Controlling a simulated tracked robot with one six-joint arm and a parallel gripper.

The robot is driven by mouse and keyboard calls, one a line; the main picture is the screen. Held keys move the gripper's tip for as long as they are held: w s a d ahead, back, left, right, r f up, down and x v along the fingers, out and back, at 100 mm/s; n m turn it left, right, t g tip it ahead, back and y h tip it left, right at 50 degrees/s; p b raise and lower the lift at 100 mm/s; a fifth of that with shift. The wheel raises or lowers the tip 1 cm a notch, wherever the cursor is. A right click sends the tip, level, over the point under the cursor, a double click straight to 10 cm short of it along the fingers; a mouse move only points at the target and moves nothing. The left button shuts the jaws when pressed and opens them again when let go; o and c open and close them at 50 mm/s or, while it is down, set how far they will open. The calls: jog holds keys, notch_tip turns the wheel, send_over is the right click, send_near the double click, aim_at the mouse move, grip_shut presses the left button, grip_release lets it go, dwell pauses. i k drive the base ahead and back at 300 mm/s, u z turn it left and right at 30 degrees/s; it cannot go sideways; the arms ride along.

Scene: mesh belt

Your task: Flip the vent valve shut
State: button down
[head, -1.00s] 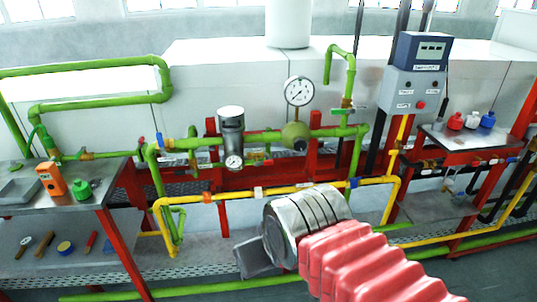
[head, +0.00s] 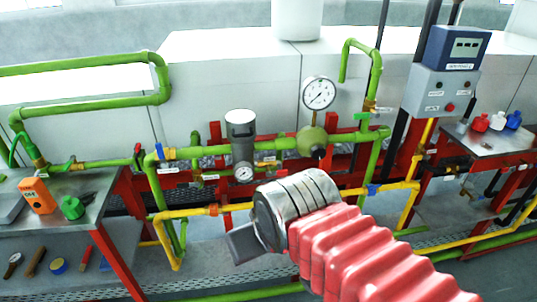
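No label is readable enough to name the vent valve for sure. A green gooseneck pipe (head: 362,48) rises at the right of the pipework. It has a small brass-coloured valve (head: 370,107) with a pale tag beside it. Other valve handles are a blue one (head: 159,151) and a red one (head: 138,151) on the green line at left. My gripper (head: 240,246) is dark and points to the lower left, in front of the yellow pipe in the picture. It is apart from the valves. I cannot tell whether its fingers are open.
A pressure gauge (head: 318,92) and a metal filter cylinder (head: 240,130) stand on the green line. A yellow pipe (head: 340,192) runs low across. A grey control box (head: 441,90) is at right. Side tables (head: 110,190) (head: 490,145) hold small items.

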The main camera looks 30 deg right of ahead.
aim_at(281, 172)
jog(key=z, duration=0.05)
jog(key=i, duration=1)
